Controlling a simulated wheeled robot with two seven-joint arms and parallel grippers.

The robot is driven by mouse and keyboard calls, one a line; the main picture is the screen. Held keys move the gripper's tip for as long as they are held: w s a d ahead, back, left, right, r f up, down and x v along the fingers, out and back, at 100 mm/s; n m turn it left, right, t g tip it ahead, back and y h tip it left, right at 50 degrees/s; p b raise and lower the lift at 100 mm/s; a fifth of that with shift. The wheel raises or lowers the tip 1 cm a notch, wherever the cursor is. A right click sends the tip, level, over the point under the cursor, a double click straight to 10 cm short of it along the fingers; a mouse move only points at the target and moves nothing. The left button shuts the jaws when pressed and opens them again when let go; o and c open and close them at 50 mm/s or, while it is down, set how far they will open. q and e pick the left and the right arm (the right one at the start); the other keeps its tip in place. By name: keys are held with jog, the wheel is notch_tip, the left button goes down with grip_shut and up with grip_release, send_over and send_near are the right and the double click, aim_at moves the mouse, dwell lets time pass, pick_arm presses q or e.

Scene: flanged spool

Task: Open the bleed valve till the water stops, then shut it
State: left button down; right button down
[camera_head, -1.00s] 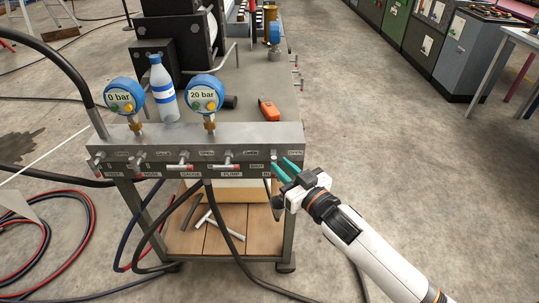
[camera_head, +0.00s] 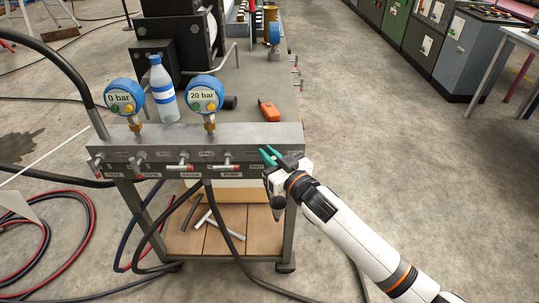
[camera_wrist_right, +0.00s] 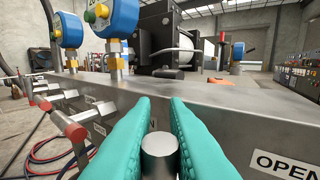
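The grey valve block (camera_head: 200,135) lies along the near edge of the bench. Several lever valves (camera_head: 185,166) with red parts line its front; I cannot read which is marked bleed. My right gripper (camera_head: 267,152), with teal fingers, is at the block's right end. In the right wrist view a grey round metal post (camera_wrist_right: 160,157) stands between its fingers, close to both; I cannot tell whether they press on it. An OPEN label (camera_wrist_right: 285,163) is right of it. The left gauge (camera_head: 123,97) reads 0 bar, the right gauge (camera_head: 203,95) 20 bar. I see no running water. My left gripper is out of view.
A bottle (camera_head: 162,90) with blue bands stands behind the block between the gauges. An orange device (camera_head: 268,109) lies on the bench top. Hoses (camera_head: 60,235) lie on the floor at left, near a dark wet-looking patch (camera_head: 18,146).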

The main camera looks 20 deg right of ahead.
jog(key=shift+r+p, duration=0.15)
jog(key=shift+p, duration=0.55)
jog(key=n+g+h+p, duration=0.1)
jog(key=n+p, duration=0.1)
jog(key=p, duration=0.2)
jog(key=a+n+g+h+p, duration=0.1)
jog(key=n+p, duration=0.1)
jog(key=p, duration=0.2)
jog(key=f+n+g+h+p, duration=0.1)
jog(key=p, duration=0.4)
jog(key=shift+w+a+n+g, duration=0.25)
jog(key=shift+a+n+g, duration=0.05)
jog(key=shift+n+g, duration=0.1)
jog(key=shift+a+f+n+g+h+p, duration=0.1)
jog(key=shift+f+n+g+h+p, duration=0.35)
jog(key=shift+p, duration=0.6)
jog(key=shift+f+n+h+p, duration=0.3)
jog(key=shift+n+h+p, duration=0.3)
jog(key=shift+n+h, duration=0.05)
jog(key=shift+f+g, duration=0.15)
jog(key=shift+g, duration=0.1)
jog(key=c, duration=1.7)
grip_release()
jog(key=v, duration=1.2)
